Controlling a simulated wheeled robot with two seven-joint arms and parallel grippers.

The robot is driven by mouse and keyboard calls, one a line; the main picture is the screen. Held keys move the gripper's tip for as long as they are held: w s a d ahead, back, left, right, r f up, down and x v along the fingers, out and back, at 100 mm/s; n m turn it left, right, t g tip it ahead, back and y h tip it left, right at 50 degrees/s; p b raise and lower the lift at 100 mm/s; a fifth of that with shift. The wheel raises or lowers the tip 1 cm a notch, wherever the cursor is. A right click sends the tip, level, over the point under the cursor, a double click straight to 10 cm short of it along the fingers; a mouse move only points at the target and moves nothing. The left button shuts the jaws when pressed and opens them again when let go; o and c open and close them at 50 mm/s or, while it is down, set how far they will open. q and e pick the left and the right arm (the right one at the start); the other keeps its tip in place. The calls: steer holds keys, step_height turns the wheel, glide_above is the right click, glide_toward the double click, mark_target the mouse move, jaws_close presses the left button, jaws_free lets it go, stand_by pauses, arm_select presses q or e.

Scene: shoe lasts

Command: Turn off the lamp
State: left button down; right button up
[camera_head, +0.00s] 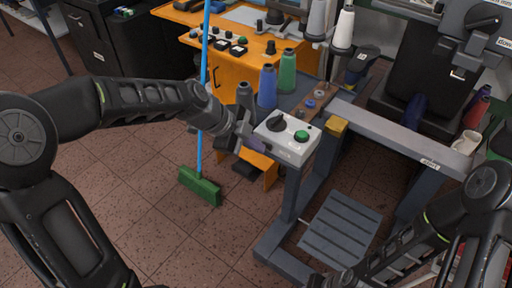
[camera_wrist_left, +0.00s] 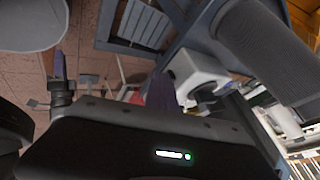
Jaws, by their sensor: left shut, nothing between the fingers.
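I cannot make out a lamp in either view. A pale control box (camera_head: 288,148) with a black rotary knob (camera_head: 277,123) and a green button (camera_head: 301,136) sits at the corner of the grey machine frame. My left gripper (camera_head: 254,144) is shut and empty, close to the left side of this box; I cannot tell whether it touches. In the left wrist view the pale box (camera_wrist_left: 194,67) shows beyond the gripper's dark body. My right arm enters at lower right; its gripper (camera_head: 322,281) is at the bottom edge, with its fingers not clearly visible.
Blue (camera_head: 267,86) and green (camera_head: 287,72) thread cones stand just behind the box. An orange workbench (camera_head: 240,68) is at the back. A green broom (camera_head: 200,187) with a blue handle stands left of the box. Tiled floor is clear at lower left.

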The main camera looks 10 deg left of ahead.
arm_select(q)
steer(key=shift+w+m+g+b, duration=0.3)
steer(key=shift+m+b, duration=0.2)
steer(key=shift+b, duration=0.15)
arm_select(e)
step_height(320, 180, down, 2)
steer(key=shift+f, duration=0.1)
arm_select(q)
steer(key=shift+s+f, duration=0.1)
arm_select(e)
steer(key=shift+f, duration=0.1)
arm_select(q)
steer(key=shift+s+d+b, duration=0.35)
steer(key=shift+d+b, duration=0.2)
steer(key=shift+d, duration=0.25)
arm_select(e)
steer(key=shift+f, duration=0.4)
